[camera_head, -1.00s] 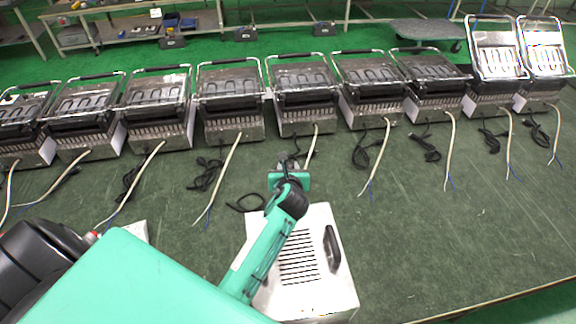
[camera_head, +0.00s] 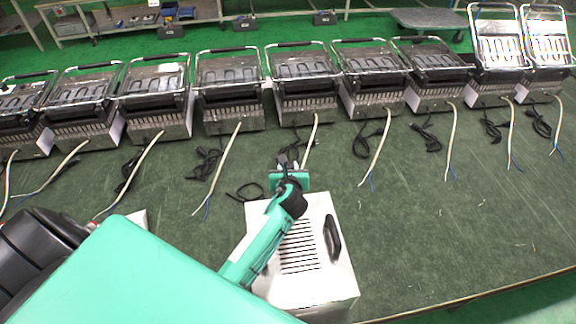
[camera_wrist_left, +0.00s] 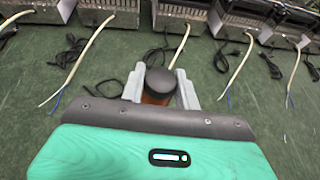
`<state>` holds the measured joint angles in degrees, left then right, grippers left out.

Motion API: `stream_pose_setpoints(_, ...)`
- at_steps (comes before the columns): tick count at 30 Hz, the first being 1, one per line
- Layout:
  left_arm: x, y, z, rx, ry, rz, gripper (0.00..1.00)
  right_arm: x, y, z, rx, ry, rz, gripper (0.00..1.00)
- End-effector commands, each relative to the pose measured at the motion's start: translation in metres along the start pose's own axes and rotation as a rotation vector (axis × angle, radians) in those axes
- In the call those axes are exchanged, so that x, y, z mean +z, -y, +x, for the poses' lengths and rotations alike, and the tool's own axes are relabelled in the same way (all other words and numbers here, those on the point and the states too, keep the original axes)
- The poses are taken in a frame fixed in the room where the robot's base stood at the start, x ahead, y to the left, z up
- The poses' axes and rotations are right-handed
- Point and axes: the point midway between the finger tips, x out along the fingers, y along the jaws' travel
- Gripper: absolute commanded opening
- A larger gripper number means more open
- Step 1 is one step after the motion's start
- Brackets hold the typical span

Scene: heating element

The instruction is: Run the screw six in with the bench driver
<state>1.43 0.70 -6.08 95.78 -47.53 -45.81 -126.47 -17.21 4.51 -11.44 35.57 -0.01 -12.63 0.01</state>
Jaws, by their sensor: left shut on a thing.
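My left gripper (camera_head: 287,162) reaches out over the dark green bench, just beyond a white slotted metal box, in front of the row of grills. In the left wrist view its two grey fingers (camera_wrist_left: 161,88) are shut around a dark round-topped thing with a brown body (camera_wrist_left: 159,86), which looks like the bench driver. Its tip is hidden below. Screw six is too small or hidden to make out. My right gripper is not in view.
Several contact grills (camera_head: 232,95) stand in a row along the bench, with pale cables and black cords lying before them. The white slotted box (camera_head: 315,280) with a black handle sits under my left arm.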

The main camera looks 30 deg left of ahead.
Motion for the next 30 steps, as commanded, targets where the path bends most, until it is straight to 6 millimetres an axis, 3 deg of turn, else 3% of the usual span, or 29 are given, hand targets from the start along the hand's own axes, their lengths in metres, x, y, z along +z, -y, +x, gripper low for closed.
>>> stream_pose_setpoints(30, 0.0004, -0.0004, 0.0000, 0.000, 0.003, 0.000, 0.00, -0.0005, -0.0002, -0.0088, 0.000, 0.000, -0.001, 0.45)
